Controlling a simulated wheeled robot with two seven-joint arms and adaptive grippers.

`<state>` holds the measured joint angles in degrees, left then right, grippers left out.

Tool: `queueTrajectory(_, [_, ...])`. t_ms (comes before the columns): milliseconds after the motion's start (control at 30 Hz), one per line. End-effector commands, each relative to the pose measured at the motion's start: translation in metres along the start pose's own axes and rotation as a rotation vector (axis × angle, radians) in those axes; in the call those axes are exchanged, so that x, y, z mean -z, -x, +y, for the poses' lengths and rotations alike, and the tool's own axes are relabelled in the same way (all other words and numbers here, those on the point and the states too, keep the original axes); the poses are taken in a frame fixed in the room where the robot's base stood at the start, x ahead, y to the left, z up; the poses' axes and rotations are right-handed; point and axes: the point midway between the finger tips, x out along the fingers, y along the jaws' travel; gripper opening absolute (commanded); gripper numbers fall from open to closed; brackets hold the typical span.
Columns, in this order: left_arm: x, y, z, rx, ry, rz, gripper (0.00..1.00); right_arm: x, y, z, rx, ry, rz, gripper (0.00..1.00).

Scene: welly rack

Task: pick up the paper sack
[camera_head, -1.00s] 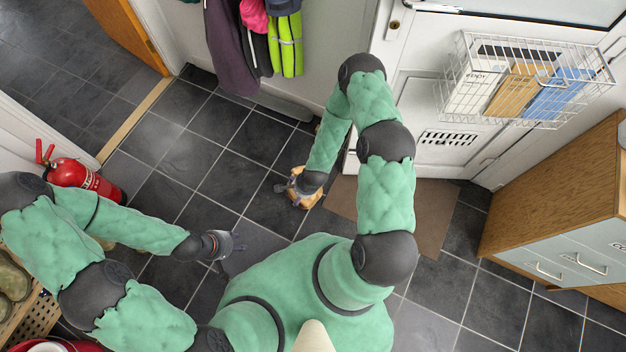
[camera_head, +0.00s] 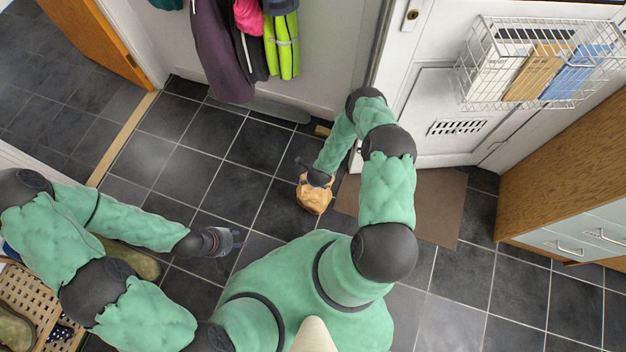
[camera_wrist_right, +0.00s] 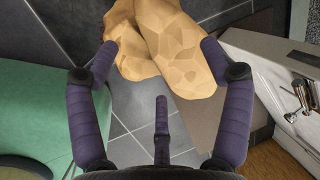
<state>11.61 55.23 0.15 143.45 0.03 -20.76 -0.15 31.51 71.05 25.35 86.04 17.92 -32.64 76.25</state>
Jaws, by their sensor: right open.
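The paper sack (camera_head: 313,198) is tan and crumpled. It is on the dark tiled floor in the head view, just below the end of my right arm. In the right wrist view the sack (camera_wrist_right: 165,42) fills the top middle. My right gripper (camera_wrist_right: 156,50) is open, with its two side fingers apart and the sack at and beyond their tips. I cannot tell whether the fingers touch it. In the head view the right gripper (camera_head: 314,176) is partly hidden by its own wrist. My left gripper (camera_head: 234,240) is over the floor at left, away from the sack, its fingers seeming apart.
A brown doormat (camera_head: 425,205) lies right of the sack before the white door. A wire basket (camera_head: 535,65) with folders hangs on the door. A wooden cabinet (camera_head: 565,170) stands at right. Coats (camera_head: 225,50) hang at the top. A slatted rack (camera_head: 40,300) is at lower left.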

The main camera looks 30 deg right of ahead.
Motion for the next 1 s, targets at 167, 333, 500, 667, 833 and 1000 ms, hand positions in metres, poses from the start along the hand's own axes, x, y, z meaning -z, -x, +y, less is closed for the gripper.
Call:
queueTrajectory(167, [0.001,-0.015,-0.005,0.000,0.000,0.001,0.40,-0.001,-0.021,-0.001,-0.001,0.000,0.000,0.80])
queueTrajectory(333, [0.001,-0.027,-0.010,0.000,0.000,0.001,0.40,-0.001,-0.042,-0.004,-0.001,0.001,0.000,0.80])
queueTrajectory(500, [0.002,-0.031,-0.011,0.000,0.000,0.001,0.40,-0.002,-0.051,-0.004,-0.002,0.001,0.000,0.80])
queueTrajectory(667, [0.002,-0.031,-0.011,0.000,0.000,0.001,0.40,-0.002,-0.050,-0.005,-0.001,0.001,0.000,0.80])
queueTrajectory(833, [0.002,-0.030,-0.011,0.000,0.000,0.001,0.40,-0.002,-0.050,-0.005,-0.001,0.001,0.000,0.80])
queueTrajectory(1000, [0.002,-0.030,-0.011,0.000,0.000,0.001,0.40,-0.002,-0.051,-0.004,-0.001,0.001,0.000,0.80])
